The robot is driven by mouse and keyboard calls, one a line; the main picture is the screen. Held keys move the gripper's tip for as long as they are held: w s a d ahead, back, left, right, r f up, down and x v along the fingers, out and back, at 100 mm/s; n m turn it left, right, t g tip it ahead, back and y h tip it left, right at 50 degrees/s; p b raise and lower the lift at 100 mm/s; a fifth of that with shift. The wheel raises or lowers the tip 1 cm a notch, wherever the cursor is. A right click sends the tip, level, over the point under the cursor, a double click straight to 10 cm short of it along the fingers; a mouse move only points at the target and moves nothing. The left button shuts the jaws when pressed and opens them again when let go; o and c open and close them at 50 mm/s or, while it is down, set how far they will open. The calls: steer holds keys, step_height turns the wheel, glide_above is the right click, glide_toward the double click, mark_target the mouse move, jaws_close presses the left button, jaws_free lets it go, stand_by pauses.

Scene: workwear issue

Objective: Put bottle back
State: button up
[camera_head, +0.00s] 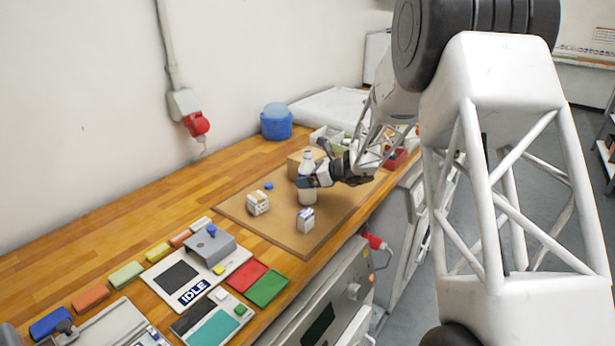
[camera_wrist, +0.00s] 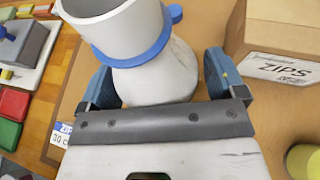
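A white bottle (camera_head: 307,160) with a blue ring around its neck stands upright at the brown mat (camera_head: 341,209). In the wrist view the bottle (camera_wrist: 157,82) fills the space between the blue fingers of my gripper (camera_wrist: 160,82). In the head view my gripper (camera_head: 308,181) reaches the bottle from the right, around its middle. The fingers lie close to both sides of the bottle; I cannot tell whether they press on it. The bottle's base is near the mat; I cannot tell whether it touches.
A cardboard ZIPS box (camera_wrist: 283,55) is close to the right finger. A blue tub (camera_head: 276,123) stands behind. Red (camera_head: 246,277) and green (camera_head: 268,288) pads lie in front.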

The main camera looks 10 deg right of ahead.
steer(key=shift+r, duration=0.1)
steer(key=v, duration=1.2)
stand_by(0.4)
stand_by(0.4)
steer(key=s+a+r+n+g+h, duration=0.1)
steer(key=s+a+r+n+g, duration=0.2)
steer(key=s, duration=0.5)
steer(key=s+a+r+n+h, duration=0.25)
steer(key=s+n, duration=0.25)
steer(key=s, duration=0.3)
steer(key=s+a+r+n+g+h, duration=0.1)
steer(key=s+a+r+n+g, duration=0.15)
steer(key=s, duration=0.55)
steer(key=s+d+n+t+h, duration=0.1)
steer(key=s+n+h, duration=0.6)
steer(key=s, duration=1.9)
steer(key=d+n, duration=0.1)
steer(key=n, duration=0.5)
steer(key=shift+d+r, duration=0.25)
steer(key=shift+r, duration=0.1)
